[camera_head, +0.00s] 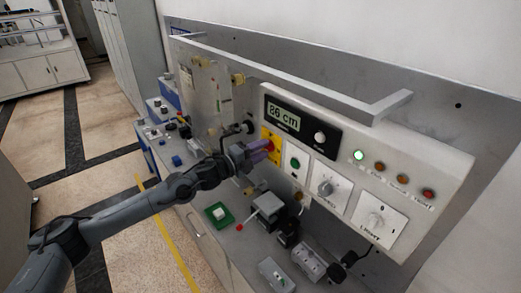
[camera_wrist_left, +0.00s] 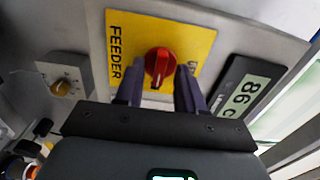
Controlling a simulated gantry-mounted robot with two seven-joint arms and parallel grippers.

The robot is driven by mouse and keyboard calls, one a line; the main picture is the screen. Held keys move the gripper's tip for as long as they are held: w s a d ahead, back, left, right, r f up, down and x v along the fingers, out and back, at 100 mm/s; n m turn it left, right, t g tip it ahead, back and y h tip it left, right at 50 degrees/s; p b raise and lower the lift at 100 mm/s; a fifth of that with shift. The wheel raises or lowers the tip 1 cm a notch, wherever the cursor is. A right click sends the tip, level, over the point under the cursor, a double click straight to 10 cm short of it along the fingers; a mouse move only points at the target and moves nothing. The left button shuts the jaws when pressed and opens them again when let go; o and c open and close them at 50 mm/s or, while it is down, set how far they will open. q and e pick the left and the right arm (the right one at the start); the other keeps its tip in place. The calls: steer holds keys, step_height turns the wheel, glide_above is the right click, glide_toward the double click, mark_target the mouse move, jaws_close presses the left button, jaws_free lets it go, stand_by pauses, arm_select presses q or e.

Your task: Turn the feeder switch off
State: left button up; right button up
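The feeder switch is a red rotary knob (camera_wrist_left: 160,66) on a yellow plate (camera_wrist_left: 193,38) marked FEEDER. My left gripper (camera_head: 263,151) reaches the knob from the left. In the left wrist view, the gripper's (camera_wrist_left: 159,85) two dark purple fingers are apart, one on each side of the knob. Whether they touch it is not clear. The knob's raised bar runs roughly between the fingers. My right gripper is in neither view.
A green button (camera_head: 295,163), a grey dial (camera_head: 326,188) and a light switch (camera_head: 375,221) continue along the panel. Black and grey boxes and a green-based switch (camera_head: 219,214) crowd the bench below.

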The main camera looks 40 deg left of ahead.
arm_select(q)
steer(key=shift+c, duration=0.4)
jaws_close()
steer(key=shift+n, duration=0.3)
steer(key=n+p, duration=0.2)
steer(key=n, duration=0.1)
steer(key=shift+r, duration=0.1)
steer(key=shift+n+p, duration=5.1)
steer(key=shift+n, duration=2)
